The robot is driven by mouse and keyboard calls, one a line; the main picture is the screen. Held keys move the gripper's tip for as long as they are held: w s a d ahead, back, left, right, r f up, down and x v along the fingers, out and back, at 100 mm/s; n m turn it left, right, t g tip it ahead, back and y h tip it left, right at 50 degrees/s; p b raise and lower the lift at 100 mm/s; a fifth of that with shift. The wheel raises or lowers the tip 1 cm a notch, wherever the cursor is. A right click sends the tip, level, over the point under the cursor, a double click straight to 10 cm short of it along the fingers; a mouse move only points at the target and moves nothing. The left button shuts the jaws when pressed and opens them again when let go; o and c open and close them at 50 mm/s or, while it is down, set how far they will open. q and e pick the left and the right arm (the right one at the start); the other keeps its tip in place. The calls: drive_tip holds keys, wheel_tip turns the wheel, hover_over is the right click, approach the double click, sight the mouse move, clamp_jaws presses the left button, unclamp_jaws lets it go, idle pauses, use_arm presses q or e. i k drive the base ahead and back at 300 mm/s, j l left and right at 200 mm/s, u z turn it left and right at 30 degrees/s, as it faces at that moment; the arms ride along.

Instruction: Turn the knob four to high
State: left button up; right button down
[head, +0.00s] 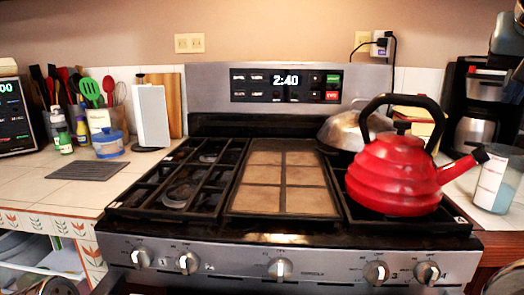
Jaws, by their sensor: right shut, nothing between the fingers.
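The stove's front panel (325,267) carries a row of several silver knobs with pale pointers. The leftmost knob (142,257) and the second knob (188,262) are at the left, and a middle knob (280,269) is at the centre. Two more, an inner right knob (376,272) and the far right knob (427,273), are at the right. The number marks are too small to tell surely which is knob four. My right gripper (505,280) shows only in part at the bottom right corner, shut and empty, apart from the knobs. At the bottom left corner my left gripper (62,287) is mostly cut off.
A red kettle (395,175) stands on the right burners, with a metal pot lid (343,129) behind it. A griddle (285,182) fills the middle of the stove. A clear container (493,182) and coffee maker (478,105) stand at right. Space before the panel looks clear.

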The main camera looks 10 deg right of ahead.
sight(427, 273)
drive_tip(key=k, duration=1.45)
